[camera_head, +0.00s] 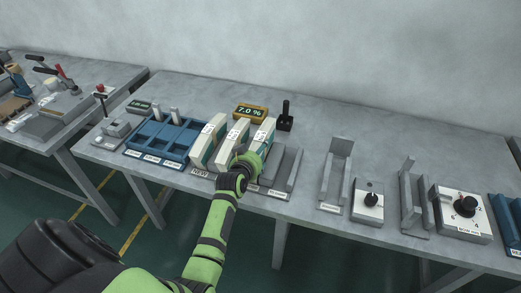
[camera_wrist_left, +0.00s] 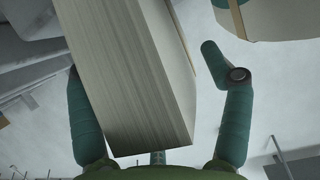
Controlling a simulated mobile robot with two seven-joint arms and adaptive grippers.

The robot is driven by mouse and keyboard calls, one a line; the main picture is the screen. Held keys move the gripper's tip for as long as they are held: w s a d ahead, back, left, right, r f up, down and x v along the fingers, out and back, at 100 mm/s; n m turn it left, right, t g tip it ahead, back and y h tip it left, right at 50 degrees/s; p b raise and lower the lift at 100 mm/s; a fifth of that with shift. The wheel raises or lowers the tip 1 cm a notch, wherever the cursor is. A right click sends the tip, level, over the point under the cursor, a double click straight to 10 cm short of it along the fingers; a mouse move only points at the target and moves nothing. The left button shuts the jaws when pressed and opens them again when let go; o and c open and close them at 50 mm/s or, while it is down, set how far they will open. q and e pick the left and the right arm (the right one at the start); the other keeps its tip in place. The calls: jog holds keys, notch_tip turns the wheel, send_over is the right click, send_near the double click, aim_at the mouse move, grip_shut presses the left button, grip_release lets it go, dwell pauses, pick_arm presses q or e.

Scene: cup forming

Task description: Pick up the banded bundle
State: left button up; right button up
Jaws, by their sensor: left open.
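Three pale, upright banded bundles stand in a row on the grey bench: a left one (camera_head: 207,140), a middle one (camera_head: 232,133) and a right one (camera_head: 263,131). My left gripper (camera_head: 247,161) is at the near end of the right bundle, partly covering it. In the left wrist view one paper bundle (camera_wrist_left: 135,75) with a tan band lies between the spread fingers of my left gripper (camera_wrist_left: 145,70). A gap shows before the right finger; contact at the left finger cannot be told. A second banded bundle (camera_wrist_left: 268,18) shows at top right. My right gripper is out of view.
A blue compartment tray (camera_head: 160,139) stands left of the bundles and a grey slotted holder (camera_head: 281,172) right. A 7.0 % display (camera_head: 251,112) and a black upright device (camera_head: 286,116) are behind. Brackets and a knob box (camera_head: 369,201) stand farther right.

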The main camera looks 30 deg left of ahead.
pick_arm(q)
grip_shut()
jog(key=shift+r, duration=0.2)
jog(key=shift+w+r, duration=0.1)
jog(key=shift+r, duration=0.05)
